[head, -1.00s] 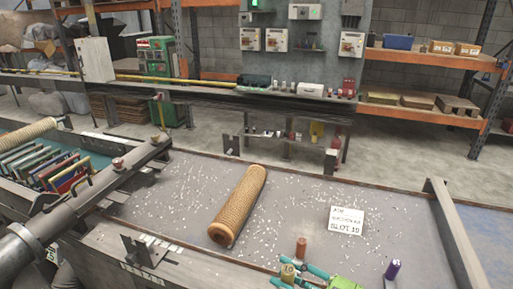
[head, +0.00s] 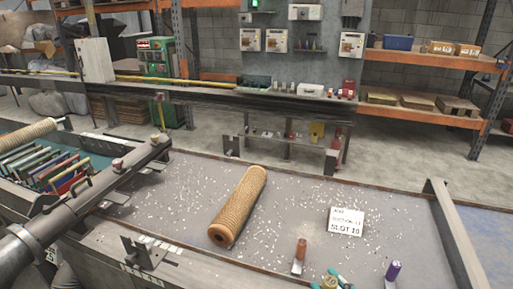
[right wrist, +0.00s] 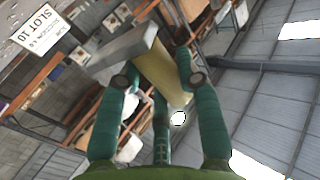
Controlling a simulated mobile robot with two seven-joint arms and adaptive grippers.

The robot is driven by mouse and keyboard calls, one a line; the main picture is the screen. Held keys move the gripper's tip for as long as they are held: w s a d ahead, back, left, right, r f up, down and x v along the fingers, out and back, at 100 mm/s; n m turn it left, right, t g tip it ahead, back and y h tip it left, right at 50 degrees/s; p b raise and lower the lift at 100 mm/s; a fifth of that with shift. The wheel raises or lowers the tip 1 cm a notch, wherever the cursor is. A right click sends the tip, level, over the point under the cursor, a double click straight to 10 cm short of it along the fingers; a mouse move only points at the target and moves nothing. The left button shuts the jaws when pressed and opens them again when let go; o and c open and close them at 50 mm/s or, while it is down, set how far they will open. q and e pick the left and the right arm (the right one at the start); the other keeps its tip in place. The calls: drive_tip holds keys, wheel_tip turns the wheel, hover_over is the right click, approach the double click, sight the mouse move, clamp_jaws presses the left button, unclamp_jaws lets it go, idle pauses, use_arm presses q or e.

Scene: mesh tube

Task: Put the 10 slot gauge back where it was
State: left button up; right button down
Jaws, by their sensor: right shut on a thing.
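My right gripper (head: 331,281) is at the bottom edge of the head view, mostly cut off. In the right wrist view its green fingers (right wrist: 155,83) are shut around a pale yellow handle (right wrist: 160,72) with a flat grey end (right wrist: 123,48). This gauge also shows at the bottom of the head view (head: 329,283); its number cannot be read. A white card reading SLOT 10 (head: 346,221) stands on the bench top beyond the gripper. An orange-brown gauge (head: 300,249) and a purple gauge (head: 393,271) stand either side of the gripper. My left gripper is not in view.
A tan mesh tube (head: 239,207) lies on the grey bench (head: 300,190), which is strewn with small pale bits. A rack of coloured plates (head: 55,170) and a grey metal bar (head: 75,195) are at left. A raised rail (head: 455,235) bounds the right.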

drive_tip(key=d+m+h, duration=0.1)
drive_tip(key=h, duration=0.1)
drive_tip(key=s+d+m+t+h, duration=0.1)
drive_tip(key=m+h, duration=0.1)
drive_tip(key=h, duration=0.1)
drive_tip(key=d+m+h, duration=0.1)
drive_tip(key=m+h, duration=0.1)
drive_tip(key=shift+s+d+f+t+h, duration=0.15)
drive_tip(key=shift+d+f+t+h, duration=0.15)
drive_tip(key=shift+d, duration=0.1)
drive_tip(key=shift+a+r, duration=0.1)
drive_tip(key=shift+a, duration=0.05)
idle(1.3)
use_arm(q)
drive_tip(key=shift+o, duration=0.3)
use_arm(e)
drive_tip(key=w+a+r+n+g+y, duration=0.1)
drive_tip(key=a+r+n+g+y, duration=0.1)
drive_tip(key=a+n+g+y, duration=0.3)
drive_tip(key=a+r+n+g+y, duration=0.2)
drive_tip(key=a+n+g+y, duration=0.2)
drive_tip(key=a+n+y, duration=0.3)
drive_tip(key=a+y, duration=0.4)
drive_tip(key=shift+w+r+n+g, duration=0.2)
drive_tip(key=shift+w+n+g, duration=0.1)
drive_tip(key=shift+w+g, duration=0.1)
